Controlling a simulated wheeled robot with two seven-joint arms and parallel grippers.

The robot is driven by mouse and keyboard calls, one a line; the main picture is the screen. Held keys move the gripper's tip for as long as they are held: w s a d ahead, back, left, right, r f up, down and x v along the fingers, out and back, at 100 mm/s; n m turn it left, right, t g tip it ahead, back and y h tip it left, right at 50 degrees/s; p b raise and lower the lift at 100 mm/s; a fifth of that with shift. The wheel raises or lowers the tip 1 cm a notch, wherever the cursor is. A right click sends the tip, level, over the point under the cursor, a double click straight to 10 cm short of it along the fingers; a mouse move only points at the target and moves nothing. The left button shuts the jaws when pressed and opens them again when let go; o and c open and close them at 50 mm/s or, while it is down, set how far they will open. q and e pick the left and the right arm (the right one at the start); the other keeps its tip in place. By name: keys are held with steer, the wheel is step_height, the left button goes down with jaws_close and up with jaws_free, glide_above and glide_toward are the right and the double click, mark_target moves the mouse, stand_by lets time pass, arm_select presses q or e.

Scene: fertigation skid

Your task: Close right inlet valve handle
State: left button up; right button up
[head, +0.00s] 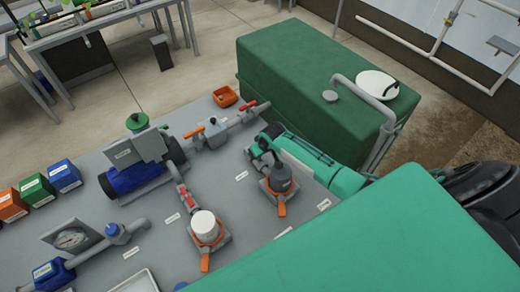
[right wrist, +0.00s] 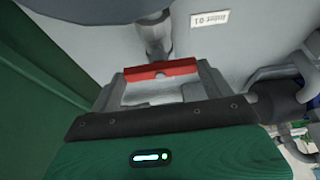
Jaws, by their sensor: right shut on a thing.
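The right inlet valve's red handle (right wrist: 163,72) shows in the right wrist view, lying crosswise to the grey pipe (right wrist: 155,32) beyond it. My right gripper (right wrist: 165,88) is shut on this handle, with its grey fingers at the two sides. In the head view my right gripper (head: 257,153) is low over the bench, just behind the grey canister (head: 280,179) in its orange-trimmed holder, and hides the handle. A label reading "Inlet 01" (right wrist: 210,19) lies beside the pipe in the wrist view. My left gripper is not in view.
A big green tank (head: 300,60) stands close behind my right arm. Another red-handled valve (head: 183,195) with a white-topped container (head: 205,223) is to the left. A blue pump (head: 140,178) and an orange-and-red-handled pipe (head: 215,132) lie farther back. An orange box (head: 225,97) sits at the bench's far edge.

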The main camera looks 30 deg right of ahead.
stand_by(0.3)
steer(key=o, duration=0.9)
steer(key=shift+r, duration=0.1)
steer(key=b+v, duration=0.3)
steer(key=v, duration=1)
steer(key=shift+s+r, duration=0.2)
steer(key=shift+r, duration=0.05)
steer(key=shift+a, duration=0.1)
